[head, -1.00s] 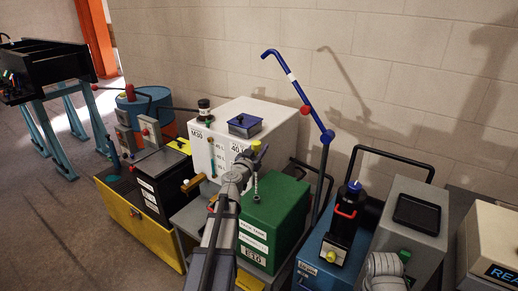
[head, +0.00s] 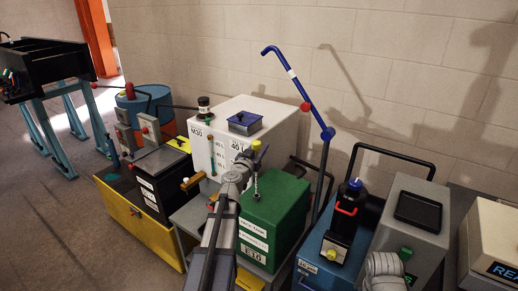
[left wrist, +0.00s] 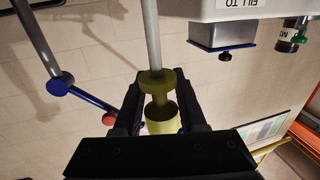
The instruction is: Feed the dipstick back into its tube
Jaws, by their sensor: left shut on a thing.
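My left gripper (head: 250,165) is shut on the yellow handle of the dipstick (head: 257,146), above the back left part of the green tank (head: 275,215) labelled E10. In the left wrist view the dipstick's yellow collar and grip (left wrist: 160,105) sit between the two dark fingers. Its thin grey rod (left wrist: 152,40) runs away from the collar to the top edge of that view. In the head view a thin part hangs below the gripper in front of the green tank. I cannot tell whether the rod's tip is in a tube.
A white tank (head: 250,108) stands behind the left gripper. A blue jointed pipe (head: 290,82) rises behind the green tank. A black bottle with a red handle (head: 347,212) stands on a blue unit to the right. A yellow chest (head: 145,228) stands at left. Open floor lies further left.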

